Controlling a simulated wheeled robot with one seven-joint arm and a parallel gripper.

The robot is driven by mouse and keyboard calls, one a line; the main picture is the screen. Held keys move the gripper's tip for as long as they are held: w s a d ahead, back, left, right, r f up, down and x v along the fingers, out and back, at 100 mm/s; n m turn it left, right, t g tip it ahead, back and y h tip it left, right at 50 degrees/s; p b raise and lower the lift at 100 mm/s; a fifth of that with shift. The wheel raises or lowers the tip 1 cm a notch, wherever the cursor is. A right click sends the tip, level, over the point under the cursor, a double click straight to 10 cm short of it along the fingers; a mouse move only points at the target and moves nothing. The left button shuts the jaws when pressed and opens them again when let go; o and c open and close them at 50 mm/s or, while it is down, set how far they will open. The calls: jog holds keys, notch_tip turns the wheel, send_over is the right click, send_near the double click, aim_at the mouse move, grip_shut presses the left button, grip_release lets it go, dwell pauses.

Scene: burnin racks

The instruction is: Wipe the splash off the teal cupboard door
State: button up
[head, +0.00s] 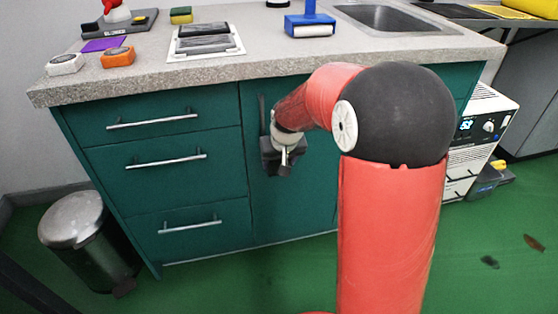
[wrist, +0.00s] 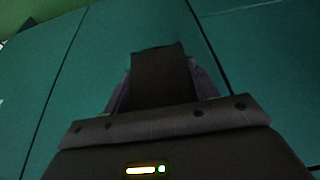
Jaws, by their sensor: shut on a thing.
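The teal cupboard door (head: 300,205) is in the front of the counter, right of the drawers, and partly hidden by my arm. Its teal front also fills much of the wrist view (wrist: 95,60), with dark seams on it. My gripper (head: 285,160) is in front of the upper part of the door. In the wrist view my gripper (wrist: 160,85) is shut on a dark, flat-sided thing (wrist: 160,72), whose far end is at or close to the teal surface. I cannot tell whether it touches. I see no splash; my arm and gripper cover part of the door.
The grey counter (head: 160,79) holds a yellow-green sponge (head: 181,15), a blue roller tool (head: 310,22), a framed tray (head: 236,42) and a sink (head: 385,18). Drawers with bar handles (head: 165,161) are left of the door. A pedal bin (head: 85,240) stands left on the green floor.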

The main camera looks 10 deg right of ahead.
jog(key=d, duration=0.7)
jog(key=shift+s+d+b, duration=0.2)
jog(key=shift+b, duration=0.1)
jog(key=shift+s+a+b, duration=0.2)
jog(key=shift+a+b, duration=0.1)
jog(key=shift+a, duration=3.4)
jog(key=shift+s, duration=0.1)
jog(key=shift+s+b, duration=0.8)
jog(key=shift+s, duration=2.1)
jog(key=s, duration=0.3)
jog(key=shift+b, duration=0.3)
jog(key=shift+w, duration=0.1)
